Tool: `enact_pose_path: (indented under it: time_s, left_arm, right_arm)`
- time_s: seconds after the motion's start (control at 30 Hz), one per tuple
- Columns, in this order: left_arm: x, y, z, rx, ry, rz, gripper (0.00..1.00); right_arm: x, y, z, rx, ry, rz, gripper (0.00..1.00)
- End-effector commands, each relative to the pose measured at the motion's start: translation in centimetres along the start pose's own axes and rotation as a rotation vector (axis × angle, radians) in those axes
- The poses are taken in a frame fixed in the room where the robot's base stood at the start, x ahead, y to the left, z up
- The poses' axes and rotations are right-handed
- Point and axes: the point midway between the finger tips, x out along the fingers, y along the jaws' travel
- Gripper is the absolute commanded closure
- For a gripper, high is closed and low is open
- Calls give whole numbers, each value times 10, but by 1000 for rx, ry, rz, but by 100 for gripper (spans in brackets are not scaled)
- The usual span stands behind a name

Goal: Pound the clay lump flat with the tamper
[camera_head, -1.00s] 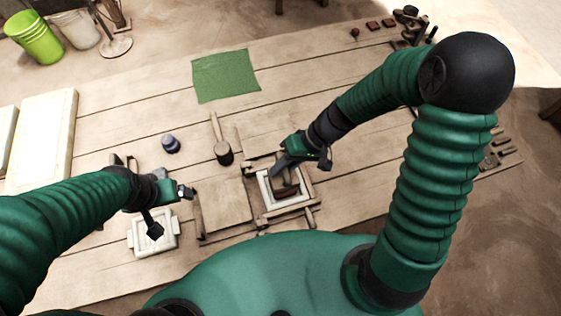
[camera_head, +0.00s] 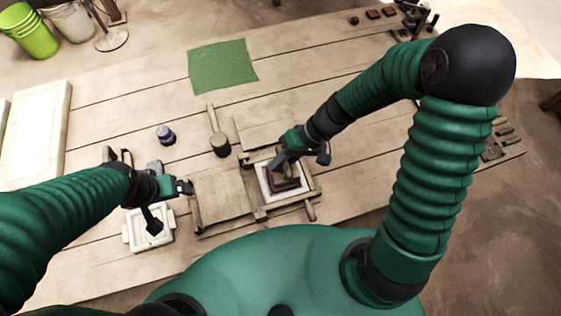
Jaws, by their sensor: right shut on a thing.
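The tamper (camera_head: 284,184), a brown block, sits inside the square white frame (camera_head: 266,187) of the wooden press at the table's near middle. My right gripper (camera_head: 281,162) is shut on the tamper's upper part, from behind it. The clay lump cannot be made out; the tamper and gripper cover most of the frame's inside. Whether the tamper touches anything beneath it is unclear. My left gripper (camera_head: 169,204) is open and empty, above a pale tray-like block (camera_head: 134,235) left of the press.
A mallet (camera_head: 219,145) lies behind the press, beside a flat board (camera_head: 265,132). A flat wooden panel (camera_head: 219,195) adjoins the press on its left. A dark blue jar (camera_head: 165,135) and a green cloth (camera_head: 222,65) lie farther back. The table's middle right is fairly clear.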

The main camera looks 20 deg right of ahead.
Motion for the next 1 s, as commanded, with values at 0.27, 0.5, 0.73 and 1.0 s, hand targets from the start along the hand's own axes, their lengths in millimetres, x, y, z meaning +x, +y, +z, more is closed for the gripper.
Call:
enact_pose_path:
  time_s: [0.27,0.5,0.73,1.0]
  left_arm:
    - [-25,0,-6,0,0,0,10]
    - [-12,0,-3,0,0,0,10]
    - [-13,0,-3,0,0,0,10]
    - [-2,0,-1,0,1,0,10]
  right_arm:
    - [-25,-18,0,1,0,-1,100]
    - [-9,-12,-6,0,-1,-1,100]
    - [-9,-13,-8,0,0,-1,100]
    - [1,-6,-8,1,-1,-1,100]
